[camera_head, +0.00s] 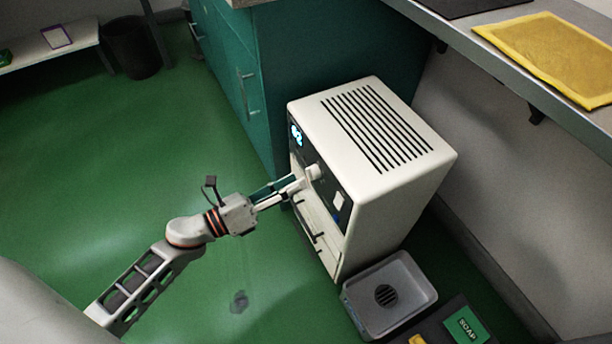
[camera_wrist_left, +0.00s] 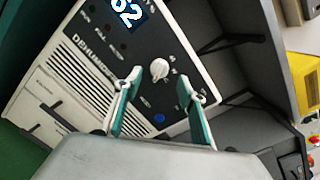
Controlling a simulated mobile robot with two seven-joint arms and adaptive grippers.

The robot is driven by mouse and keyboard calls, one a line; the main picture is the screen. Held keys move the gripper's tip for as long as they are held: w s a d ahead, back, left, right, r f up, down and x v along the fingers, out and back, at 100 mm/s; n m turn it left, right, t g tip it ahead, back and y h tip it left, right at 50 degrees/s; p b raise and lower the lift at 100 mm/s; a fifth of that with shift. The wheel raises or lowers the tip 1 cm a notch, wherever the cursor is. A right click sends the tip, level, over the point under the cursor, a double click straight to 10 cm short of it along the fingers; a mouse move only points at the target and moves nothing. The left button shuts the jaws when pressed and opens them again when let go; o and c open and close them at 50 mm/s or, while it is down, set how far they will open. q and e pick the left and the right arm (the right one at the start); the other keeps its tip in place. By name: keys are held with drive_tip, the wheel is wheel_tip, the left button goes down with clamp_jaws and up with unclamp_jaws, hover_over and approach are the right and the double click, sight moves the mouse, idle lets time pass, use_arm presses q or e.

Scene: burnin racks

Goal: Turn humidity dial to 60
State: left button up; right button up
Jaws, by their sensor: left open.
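The white dehumidifier (camera_head: 425,160) stands on the floor, its dark control panel facing left in the head view. Its humidity dial (camera_wrist_left: 160,69) is a white round knob in the left wrist view; in the head view the dial (camera_head: 314,172) shows beside the fingertips. The lit display (camera_wrist_left: 126,12) appears to read 62 and is partly cut off by the frame's top edge. My left gripper (camera_head: 300,184) is open in front of the panel. In the left wrist view, the left gripper's (camera_wrist_left: 158,88) fingers are apart, just below the dial on either side. I cannot tell whether they touch it.
A teal cabinet (camera_head: 222,75) stands behind the dehumidifier. A grey sink-like tray (camera_head: 420,273) lies to its right. A shelf with a yellow cloth (camera_head: 550,55) overhangs at the upper right. The green floor at left is mostly clear.

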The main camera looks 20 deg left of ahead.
sight(312, 173)
use_arm(q)
drive_tip(key=shift+x, duration=2)
drive_tip(key=c, duration=1.1)
